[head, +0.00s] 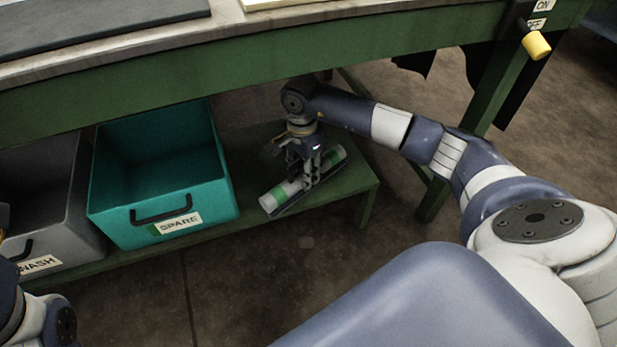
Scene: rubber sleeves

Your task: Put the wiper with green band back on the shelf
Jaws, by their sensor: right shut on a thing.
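The wiper (268,202) is a pale roller-like bar with green bands near its ends and a dark edge along its lower side. It lies at a slant at the right end of the low green shelf (347,182), under the bench. My right gripper (303,178) points down over the bar's middle and is shut on it. The fingers hide part of the bar. I cannot tell whether the wiper rests fully on the shelf or is just above it.
A teal bin (205,195) labelled SPARE stands on the shelf left of the wiper. A grey bin (75,215) with a partly hidden label is further left. The green bench edge (240,65) runs above my right gripper. A yellow knob (536,45) hangs at the upper right.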

